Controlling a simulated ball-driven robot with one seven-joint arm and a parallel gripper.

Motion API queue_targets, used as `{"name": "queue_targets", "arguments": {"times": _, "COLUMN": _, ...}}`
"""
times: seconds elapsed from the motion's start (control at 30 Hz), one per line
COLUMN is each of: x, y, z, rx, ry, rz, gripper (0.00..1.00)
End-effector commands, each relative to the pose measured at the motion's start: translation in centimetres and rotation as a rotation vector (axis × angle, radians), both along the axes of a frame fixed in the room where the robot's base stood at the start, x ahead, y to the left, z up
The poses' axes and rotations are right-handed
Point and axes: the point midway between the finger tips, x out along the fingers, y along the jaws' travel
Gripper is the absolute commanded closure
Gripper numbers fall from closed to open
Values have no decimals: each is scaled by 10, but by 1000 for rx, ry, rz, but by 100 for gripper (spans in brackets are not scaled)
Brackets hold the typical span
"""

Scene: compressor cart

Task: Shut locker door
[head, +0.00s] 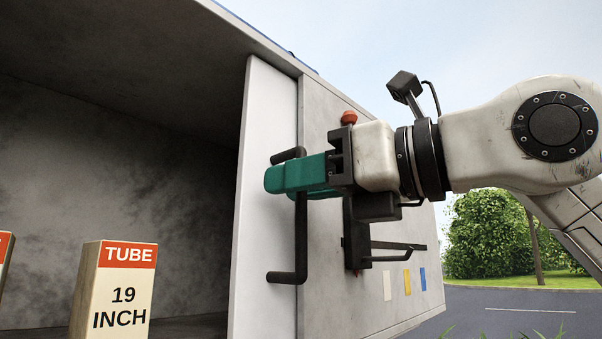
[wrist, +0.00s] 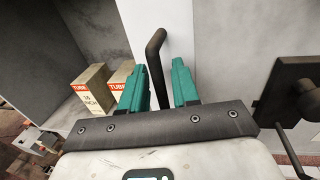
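The locker door is a pale panel (head: 262,240) at the right side of a dark, open locker compartment. It carries a black bar handle (head: 301,235), bent at both ends. My gripper (head: 285,178) has green fingers and reaches in from the right at the handle's upper part. A finger hides part of the bar in the head view. In the wrist view, the handle (wrist: 156,62) runs down between the two green fingers (wrist: 160,88). The fingers stand apart, with a visible gap beside the bar. Whether either finger touches the bar cannot be told.
Inside the locker, a box marked TUBE 19 INCH (head: 113,290) stands at the left, with another at the picture's edge. A black latch-like fitting (head: 358,235) sits on the grey cart side, right of the door. Road and bushes (head: 490,235) lie beyond.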

Motion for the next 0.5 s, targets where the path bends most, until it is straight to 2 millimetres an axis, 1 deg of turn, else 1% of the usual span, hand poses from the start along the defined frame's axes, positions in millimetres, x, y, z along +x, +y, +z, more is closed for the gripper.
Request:
{"name": "queue_targets", "arguments": {"times": 0.2, "x": 0, "y": 0, "z": 0, "rx": 0, "ry": 0, "rz": 0, "gripper": 71}}
{"name": "queue_targets", "arguments": {"times": 0.5, "x": 0, "y": 0, "z": 0, "rx": 0, "ry": 0, "rz": 0, "gripper": 99}}
